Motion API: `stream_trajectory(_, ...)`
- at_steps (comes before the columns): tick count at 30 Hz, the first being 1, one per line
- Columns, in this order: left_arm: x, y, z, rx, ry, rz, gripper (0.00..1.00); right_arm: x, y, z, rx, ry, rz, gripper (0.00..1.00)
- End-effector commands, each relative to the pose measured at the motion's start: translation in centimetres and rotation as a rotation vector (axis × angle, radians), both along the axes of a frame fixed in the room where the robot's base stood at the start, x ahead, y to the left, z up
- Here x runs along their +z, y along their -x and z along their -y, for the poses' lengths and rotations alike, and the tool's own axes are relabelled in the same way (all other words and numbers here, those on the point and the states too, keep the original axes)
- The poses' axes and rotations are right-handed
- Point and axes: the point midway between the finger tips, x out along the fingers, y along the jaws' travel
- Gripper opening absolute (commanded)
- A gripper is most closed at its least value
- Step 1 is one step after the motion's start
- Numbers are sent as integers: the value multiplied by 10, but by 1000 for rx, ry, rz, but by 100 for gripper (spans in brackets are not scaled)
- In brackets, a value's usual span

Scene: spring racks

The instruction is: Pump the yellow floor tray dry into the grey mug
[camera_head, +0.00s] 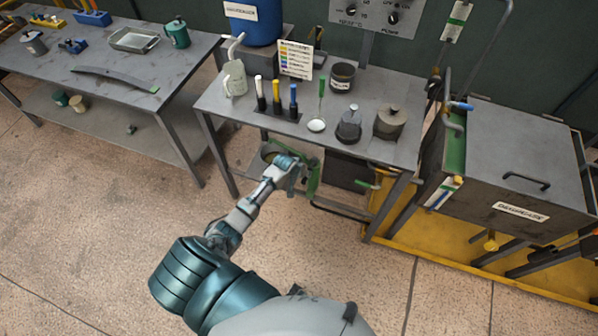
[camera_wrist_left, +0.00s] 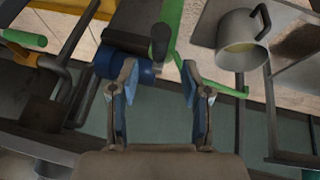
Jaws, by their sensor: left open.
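The yellow floor tray (camera_head: 405,250) lies on the floor under the grey tank at right; its bottom is mostly hidden. A yellow strip shows at the wrist view's top left. The grey mug (camera_wrist_left: 240,38) stands upright, with a pale yellowish inside, in the wrist view. In the head view, it is largely hidden by my gripper. A green lever (camera_wrist_left: 172,25) and a blue cylinder (camera_wrist_left: 126,66) are close ahead of my left gripper (camera_wrist_left: 158,85). My left gripper (camera_head: 287,164) is open and empty, low by the bench's front. My right gripper is out of view.
The bench (camera_head: 220,104) holds bottles, markers and dark pots. The tank (camera_head: 520,150) has a dark handle on its lid. Another table (camera_head: 120,62) stands at left. Bench legs and green pipes crowd my gripper; the floor in front is clear.

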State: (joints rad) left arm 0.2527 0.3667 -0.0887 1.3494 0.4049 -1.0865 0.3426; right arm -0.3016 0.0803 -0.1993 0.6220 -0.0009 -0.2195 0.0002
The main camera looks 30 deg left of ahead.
Motion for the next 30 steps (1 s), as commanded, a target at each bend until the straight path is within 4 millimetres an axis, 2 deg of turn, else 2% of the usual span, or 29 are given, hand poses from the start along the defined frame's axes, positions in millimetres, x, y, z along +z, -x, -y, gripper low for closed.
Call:
stream_trajectory(6, 32, 15, -2, 1, -1, 3, 48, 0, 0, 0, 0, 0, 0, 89)
stream_trajectory(10, 40, 20, -2, 0, -1, 2, 48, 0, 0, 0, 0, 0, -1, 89)
stream_trajectory(27, 41, 21, -2, 0, 0, 1, 48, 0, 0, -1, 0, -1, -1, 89)
stream_trajectory(29, 39, 20, 0, -5, -1, 9, 48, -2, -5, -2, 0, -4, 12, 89)
stream_trajectory(30, 35, 20, 4, -13, -4, 24, 48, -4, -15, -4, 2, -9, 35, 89)
